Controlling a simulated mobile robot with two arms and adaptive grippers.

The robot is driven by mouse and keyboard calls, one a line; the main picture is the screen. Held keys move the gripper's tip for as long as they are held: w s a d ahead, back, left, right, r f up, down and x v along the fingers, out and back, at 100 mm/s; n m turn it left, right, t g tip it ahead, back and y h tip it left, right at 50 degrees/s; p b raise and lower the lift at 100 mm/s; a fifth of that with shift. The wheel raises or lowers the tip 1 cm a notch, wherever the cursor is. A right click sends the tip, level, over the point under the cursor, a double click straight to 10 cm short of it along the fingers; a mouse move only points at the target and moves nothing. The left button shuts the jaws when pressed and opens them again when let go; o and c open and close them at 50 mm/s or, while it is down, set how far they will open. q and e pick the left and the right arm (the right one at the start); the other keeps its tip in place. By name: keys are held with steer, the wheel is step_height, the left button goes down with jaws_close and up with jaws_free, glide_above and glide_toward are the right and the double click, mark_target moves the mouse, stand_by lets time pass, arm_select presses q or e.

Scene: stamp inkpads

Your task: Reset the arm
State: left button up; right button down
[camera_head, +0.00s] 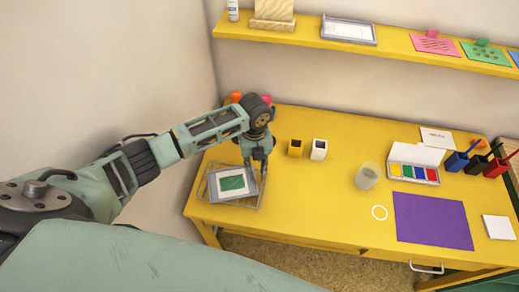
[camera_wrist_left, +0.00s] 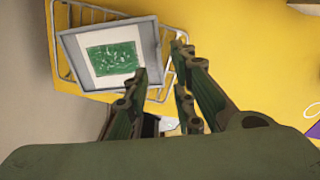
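My left gripper (camera_head: 256,163) hangs over the left part of the yellow table (camera_head: 300,215), by the right edge of a grey framed panel (camera_head: 213,189) with a green patch (camera_head: 232,183). The panel (camera_wrist_left: 75,50) lies on a wire rack (camera_wrist_left: 62,68) there, beside and partly behind the left finger. I cannot tell whether a finger touches it. My right gripper is not in view.
Farther right are a colour inkpad set (camera_head: 414,170), a purple sheet (camera_head: 433,220) and several stamps. A yellow shelf (camera_head: 390,48) runs along the wall. The table's front middle is clear.

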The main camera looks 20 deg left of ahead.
arm_select(q)
steer(key=s+d+n+t+h, duration=0.2)
steer(key=s+d+n+h, duration=0.1)
steer(key=s+d+n, duration=1)
steer(key=s+a+r+n+t+y, duration=0.25)
steer(key=s+a+r+n, duration=0.45)
steer(key=s+a+n, duration=0.55)
step_height(320, 180, down, 31)
steer(key=d+n+g+b, duration=0.1)
steer(key=d+g+b, duration=0.1)
steer(key=b, duration=0.3)
steer(key=s+a+f+b, duration=0.1)
steer(key=s+f+b, duration=0.1)
steer(key=s+f, duration=0.6)
steer(key=s+a+f+g+b, duration=0.1)
steer(key=s+a+f+b, duration=0.1)
steer(key=s+f, duration=0.7)
step_height(320, 180, down, 4)
steer(key=shift+a+f+b, duration=0.2)
steer(key=shift+f+b, duration=0.05)
steer(key=shift+b, duration=0.25)
